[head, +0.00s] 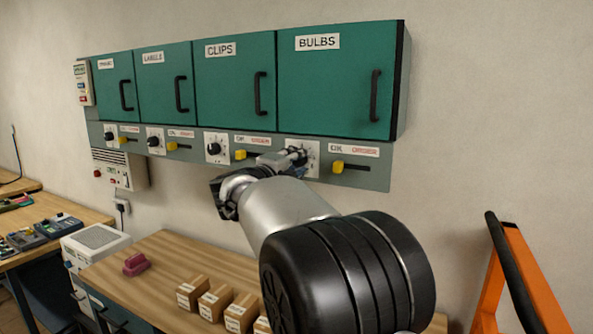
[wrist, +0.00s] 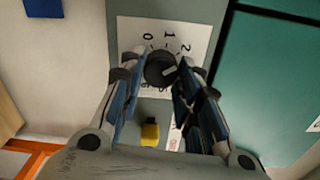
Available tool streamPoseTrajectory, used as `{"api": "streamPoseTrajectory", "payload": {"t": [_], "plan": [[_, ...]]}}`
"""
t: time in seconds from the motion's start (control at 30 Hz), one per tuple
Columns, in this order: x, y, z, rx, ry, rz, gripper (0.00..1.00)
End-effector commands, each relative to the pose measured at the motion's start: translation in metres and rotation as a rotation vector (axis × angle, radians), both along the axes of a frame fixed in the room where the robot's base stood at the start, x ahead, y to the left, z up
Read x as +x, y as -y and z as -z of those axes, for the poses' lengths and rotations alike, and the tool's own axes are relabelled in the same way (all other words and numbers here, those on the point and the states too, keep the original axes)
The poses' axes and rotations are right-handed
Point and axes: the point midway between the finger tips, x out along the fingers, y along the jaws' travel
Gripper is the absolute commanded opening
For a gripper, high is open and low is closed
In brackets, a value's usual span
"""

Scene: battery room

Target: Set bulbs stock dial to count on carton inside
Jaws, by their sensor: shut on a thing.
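The BULBS cabinet door (head: 335,85) is green, closed, and has a black handle on its right; no carton inside can be seen. Below it is the white bulbs dial plate (head: 314,150), partly hidden by my gripper (head: 296,156). In the wrist view, my gripper (wrist: 160,78) has its fingers on both sides of the dark round dial knob (wrist: 160,68), shut on it.
A yellow slider (head: 338,166) sits right of the bulbs dial, by the word ORDER. The CLIPS door (head: 232,85) and other doors to the left are closed. Small cartons (head: 215,302) and a pink object (head: 136,264) lie on the bench below. An orange frame (head: 535,285) stands right.

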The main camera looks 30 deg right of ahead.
Motion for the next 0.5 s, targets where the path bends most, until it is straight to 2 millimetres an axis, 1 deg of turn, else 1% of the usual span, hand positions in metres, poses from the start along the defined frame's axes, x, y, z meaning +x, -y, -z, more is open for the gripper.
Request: {"api": "streamPoseTrajectory", "payload": {"t": [0.03, 0.2, 0.5], "plan": [[0.0000, -0.0001, 0.0027, 0.027, 0.036, 0.000, 0.07], [0.0000, -0.0002, 0.0032, 0.124, 0.161, 0.000, 0.07], [0.0004, -0.0003, 0.0037, 0.269, 0.346, 0.000, 0.07]]}}
